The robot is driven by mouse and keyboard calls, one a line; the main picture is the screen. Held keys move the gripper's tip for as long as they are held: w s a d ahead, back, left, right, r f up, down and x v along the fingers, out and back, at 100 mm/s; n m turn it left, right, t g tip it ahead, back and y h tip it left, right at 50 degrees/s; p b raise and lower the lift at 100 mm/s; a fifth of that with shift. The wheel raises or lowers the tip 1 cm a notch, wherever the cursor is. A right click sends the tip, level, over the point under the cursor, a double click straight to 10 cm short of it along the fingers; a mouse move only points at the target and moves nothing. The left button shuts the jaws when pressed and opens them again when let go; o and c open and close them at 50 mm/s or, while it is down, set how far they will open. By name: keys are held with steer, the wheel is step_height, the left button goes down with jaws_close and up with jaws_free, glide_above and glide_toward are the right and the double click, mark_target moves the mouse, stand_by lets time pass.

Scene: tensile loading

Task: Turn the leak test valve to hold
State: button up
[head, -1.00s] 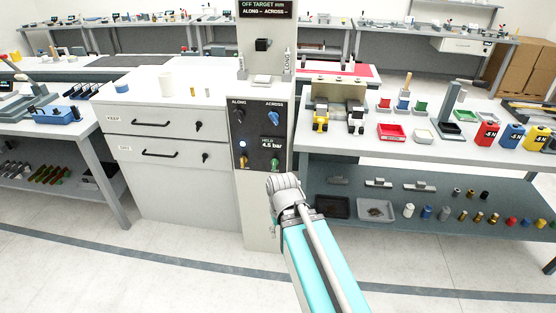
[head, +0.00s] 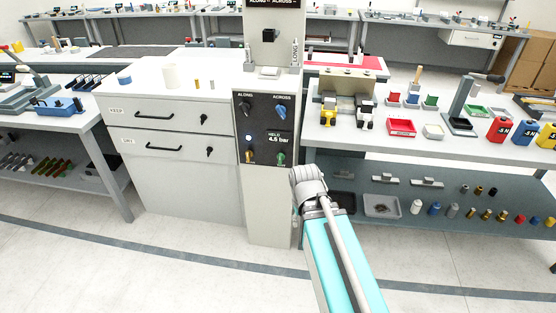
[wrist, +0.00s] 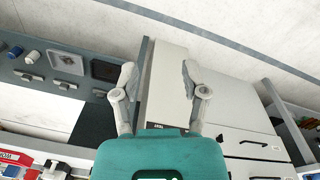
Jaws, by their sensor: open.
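A dark control panel (head: 264,128) sits on the front of the pale column. It carries a black knob (head: 246,107) under ALONG, a blue knob (head: 280,110) under ACROSS, a lit white button (head: 248,138), and a display (head: 279,138) that seems to read HELD 4.5 bar. Below are a brass-coloured knob (head: 249,157) and a green knob (head: 281,158). Which one is the leak test valve I cannot tell; small labels are unreadable. My gripper (wrist: 160,76) is open and empty in the wrist view, apart from the panel.
A white drawer cabinet (head: 180,175) stands left of the column. On the right, a bench (head: 450,152) with trays and bottles has a lower shelf (head: 470,222) of small parts. Its edge and shelf are close to my arm. Floor in front is free.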

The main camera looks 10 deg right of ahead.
steer(key=w+d+f+n+t+h+b, duration=0.3)
steer(key=w+d+f+n+h+b, duration=0.15)
steer(key=w+f+b, duration=0.35)
steer(key=n+t+b, duration=1.4)
steer(key=n+b, duration=0.7)
steer(key=n, duration=0.6)
glide_toward(280, 158)
steer(key=s+a, duration=0.1)
steer(key=s, duration=0.1)
steer(key=shift+s+a+f+h, duration=0.1)
steer(key=shift+s+a+h, duration=0.1)
steer(key=shift+h, duration=0.15)
steer(key=shift+w+d, duration=0.1)
steer(key=shift+w, duration=0.05)
steer(key=x, duration=1.3)
steer(key=shift+w+d+f, duration=0.1)
steer(key=shift+w+f, duration=0.05)
steer(key=shift+w, duration=0.15)
